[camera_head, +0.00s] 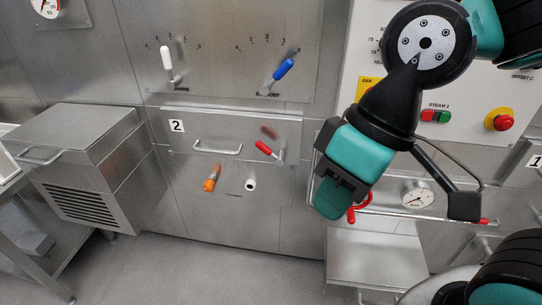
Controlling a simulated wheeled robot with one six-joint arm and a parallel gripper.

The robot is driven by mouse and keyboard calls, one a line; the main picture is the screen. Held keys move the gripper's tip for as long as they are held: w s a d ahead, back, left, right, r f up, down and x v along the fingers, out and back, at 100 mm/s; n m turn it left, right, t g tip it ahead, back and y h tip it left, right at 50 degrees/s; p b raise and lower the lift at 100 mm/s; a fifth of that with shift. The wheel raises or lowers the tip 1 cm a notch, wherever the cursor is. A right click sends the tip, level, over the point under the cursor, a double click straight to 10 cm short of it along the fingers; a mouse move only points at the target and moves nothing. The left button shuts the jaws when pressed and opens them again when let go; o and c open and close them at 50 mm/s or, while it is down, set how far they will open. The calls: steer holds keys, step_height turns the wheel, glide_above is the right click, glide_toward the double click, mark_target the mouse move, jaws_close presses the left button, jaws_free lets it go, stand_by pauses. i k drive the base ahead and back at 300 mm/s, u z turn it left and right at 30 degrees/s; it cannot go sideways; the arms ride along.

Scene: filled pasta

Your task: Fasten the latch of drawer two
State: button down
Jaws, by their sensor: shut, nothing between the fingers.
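Drawer two is a steel front (200,133) left of centre with a "2" label (177,126) and a bar handle (217,148). Its front looks flush with the panel around it. A short red-gripped lever (265,148) at its right side looks like the latch; it slants from upper left down to a metal pivot. A blurred reddish patch above it looks like a reflection. I cannot tell whether the latch is engaged. My gripper (334,198) is to the right of the drawer and nearer the camera, pointing down-left, shut and empty. It is apart from the lever.
White (166,60) and blue (283,68) levers are above the drawer. An orange-tipped fitting (210,182) and a white-ended one (250,185) are below. A red hooked part (358,208) shows beside my gripper. A steel cabinet (80,160) juts out at left. The floor in front is clear.

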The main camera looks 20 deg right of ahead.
mark_target(279, 158)
steer(key=z, duration=3.2)
steer(key=k, duration=1.45)
steer(key=u, duration=2.3)
